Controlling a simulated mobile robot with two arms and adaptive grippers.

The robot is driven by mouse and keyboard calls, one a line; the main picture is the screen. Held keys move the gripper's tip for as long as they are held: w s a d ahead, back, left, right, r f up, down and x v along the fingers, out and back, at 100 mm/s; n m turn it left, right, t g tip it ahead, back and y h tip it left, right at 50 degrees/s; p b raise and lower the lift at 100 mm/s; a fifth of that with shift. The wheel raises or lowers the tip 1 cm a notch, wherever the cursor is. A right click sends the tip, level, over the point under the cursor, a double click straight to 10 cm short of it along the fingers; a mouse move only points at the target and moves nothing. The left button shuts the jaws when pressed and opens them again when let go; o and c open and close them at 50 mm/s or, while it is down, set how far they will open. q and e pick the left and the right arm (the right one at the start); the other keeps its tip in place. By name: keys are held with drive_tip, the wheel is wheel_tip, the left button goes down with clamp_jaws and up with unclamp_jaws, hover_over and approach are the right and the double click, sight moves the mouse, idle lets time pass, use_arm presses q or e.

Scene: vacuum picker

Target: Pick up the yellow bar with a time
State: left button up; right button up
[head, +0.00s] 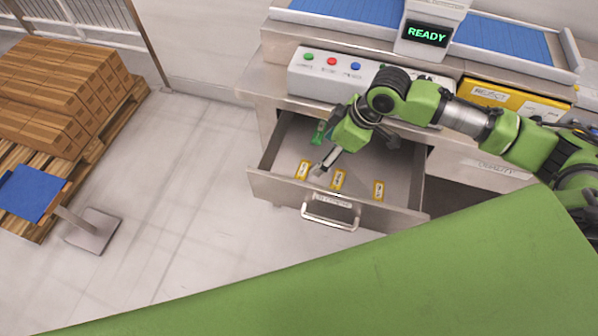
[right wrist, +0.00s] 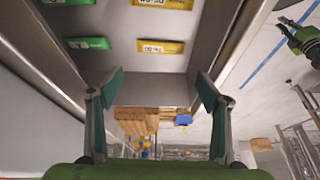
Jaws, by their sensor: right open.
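Three yellow bars lie in the open drawer in the head view: a left one (head: 302,170), a middle one (head: 338,180) and a right one (head: 379,190). In the right wrist view a yellow bar (right wrist: 160,47) with a white label lies ahead of the jaws, and another yellow bar (right wrist: 163,3) is cut by the top edge. The labels appear upside down and are too small to read surely. My right gripper (head: 318,152) is open and empty, over the drawer's left part. Part of my left arm (right wrist: 305,40) shows at the right wrist view's upper right; its jaws are unclear.
Green bars (right wrist: 88,43) lie beside the yellow ones. The drawer front (head: 270,187) has a handle (head: 330,212). Above stand a button panel (head: 300,72) and a display reading READY (head: 427,34).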

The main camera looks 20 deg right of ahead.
sight(302, 175)
drive_tip(key=x, duration=0.7)
drive_tip(key=shift+s+f, duration=0.1)
drive_tip(key=shift+a+f, duration=0.25)
drive_tip(key=shift+f, duration=0.2)
drive_tip(key=shift+a+f+p, duration=0.1)
drive_tip(key=shift+f+p, duration=0.1)
drive_tip(key=shift+p, duration=0.1)
drive_tip(key=x, duration=0.4)
drive_tip(key=shift+w+f+p, duration=0.15)
drive_tip(key=shift+w+p, duration=0.15)
drive_tip(key=shift+f, duration=0.2)
use_arm(q)
drive_tip(key=shift+s+r, duration=0.55)
drive_tip(key=shift+r, duration=0.05)
use_arm(e)
drive_tip(key=shift+c, duration=0.4)
drive_tip(key=c, duration=0.6)
